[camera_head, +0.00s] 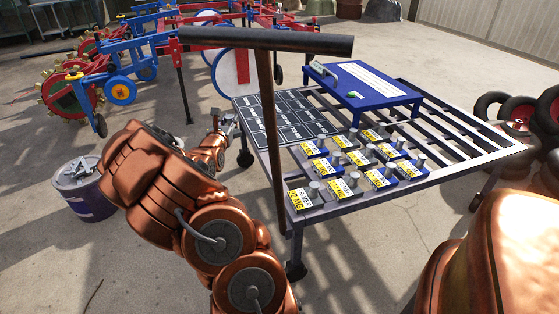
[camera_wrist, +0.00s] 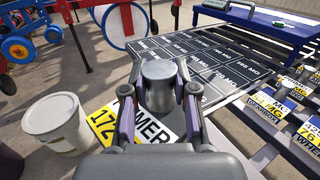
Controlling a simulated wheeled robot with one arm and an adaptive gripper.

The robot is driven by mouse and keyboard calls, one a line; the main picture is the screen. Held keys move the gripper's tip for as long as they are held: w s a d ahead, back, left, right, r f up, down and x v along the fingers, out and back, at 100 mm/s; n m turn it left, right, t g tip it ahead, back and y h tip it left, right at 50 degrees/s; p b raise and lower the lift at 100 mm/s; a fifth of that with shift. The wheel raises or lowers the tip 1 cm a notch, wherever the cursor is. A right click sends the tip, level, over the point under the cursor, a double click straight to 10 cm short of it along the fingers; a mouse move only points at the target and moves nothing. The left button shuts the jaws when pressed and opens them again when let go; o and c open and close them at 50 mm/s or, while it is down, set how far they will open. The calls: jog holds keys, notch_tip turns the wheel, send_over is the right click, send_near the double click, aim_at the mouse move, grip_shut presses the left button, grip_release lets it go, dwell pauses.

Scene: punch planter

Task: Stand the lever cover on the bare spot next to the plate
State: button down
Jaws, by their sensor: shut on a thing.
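My gripper (camera_wrist: 160,88) is shut on the grey cylindrical knob of a block (camera_wrist: 157,128) in the wrist view. The block has a yellow and white label reading "172" and "MER"; the rest of its name is hidden by my fingers. In the head view my gripper (camera_head: 229,123) is beside the cart's left edge, partly hidden by my arm. Several similar labelled blocks with grey knobs (camera_head: 345,187) stand on the cart. I cannot read which one is the lever cover. A white text plate (camera_head: 372,80) lies on a blue stand (camera_head: 400,99).
A dark board (camera_head: 290,112) with printed squares lies on the left of the slatted cart (camera_head: 470,150). A brown T-shaped post (camera_head: 268,120) rises in front of it. A bucket of scrap (camera_head: 83,190) stands left. Red and blue machinery (camera_head: 140,60) is behind.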

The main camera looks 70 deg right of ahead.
jog(key=s+d+f+m+g, duration=0.25)
jog(key=s+d, duration=0.25)
jog(key=s, duration=0.3)
jog(key=s+d+f+m+g, duration=0.1)
jog(key=s+d+g, duration=0.2)
jog(key=s+d, duration=0.4)
jog(key=f+b, duration=0.1)
jog(key=f, duration=0.2)
jog(key=a+f+b, duration=0.1)
jog(key=f+b, duration=0.1)
jog(key=f, duration=0.1)
jog(key=s+f+b, duration=0.1)
jog(key=f, duration=0.3)
jog(key=shift+s+a, duration=0.1)
jog(key=shift+a, duration=0.05)
jog(key=shift+r, duration=0.15)
jog(key=c, duration=0.9)
grip_release()
